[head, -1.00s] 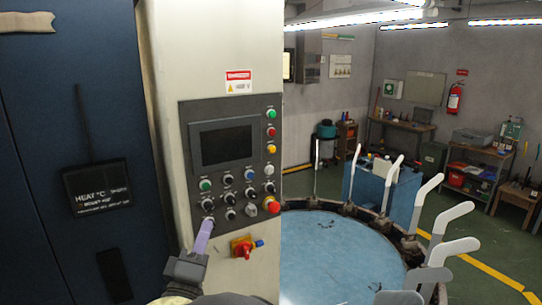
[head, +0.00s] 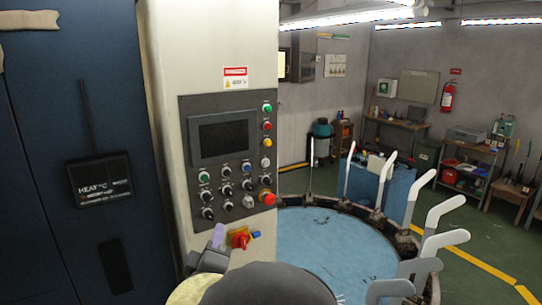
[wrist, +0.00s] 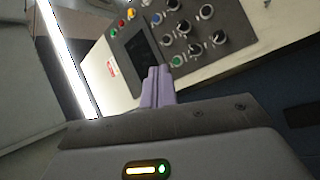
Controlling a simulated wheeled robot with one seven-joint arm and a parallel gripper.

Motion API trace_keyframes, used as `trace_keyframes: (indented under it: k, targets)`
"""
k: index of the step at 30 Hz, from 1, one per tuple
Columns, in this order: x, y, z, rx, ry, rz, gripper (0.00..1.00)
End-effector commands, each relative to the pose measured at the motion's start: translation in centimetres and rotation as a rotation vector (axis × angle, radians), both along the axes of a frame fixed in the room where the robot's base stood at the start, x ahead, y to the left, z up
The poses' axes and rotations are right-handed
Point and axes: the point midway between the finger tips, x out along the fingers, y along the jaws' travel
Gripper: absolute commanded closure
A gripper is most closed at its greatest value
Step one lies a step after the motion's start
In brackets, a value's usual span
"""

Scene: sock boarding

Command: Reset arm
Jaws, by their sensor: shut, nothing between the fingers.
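My gripper (head: 218,234) shows at the lower middle of the head view, in front of the lower part of the control panel (head: 228,158). Its lilac fingers are together with nothing between them. In the wrist view the fingers (wrist: 156,84) point up toward the panel, which shows tilted behind them with its dark screen and several knobs. The fingers appear apart from the panel. Part of my arm covers the bottom of the head view.
A round blue-topped table (head: 325,245) ringed with white sock-shaped boards (head: 440,210) stands close on the right. A dark blue cabinet (head: 70,220) is on the left. Workbenches and a fire extinguisher (head: 448,96) are at the back.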

Motion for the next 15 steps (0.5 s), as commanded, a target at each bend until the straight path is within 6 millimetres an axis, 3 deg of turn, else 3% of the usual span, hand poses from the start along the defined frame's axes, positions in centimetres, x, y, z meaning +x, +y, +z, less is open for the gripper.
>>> trace_keyframes:
  k: [5,9,15]
  targets:
    - [2.1,-2.3,-2.9,0.105,0.132,0.052,1.00]
    - [3.5,-5.0,-6.4,0.237,0.297,0.095,1.00]
    - [3.5,-9.3,-11.8,0.453,0.566,0.105,1.00]
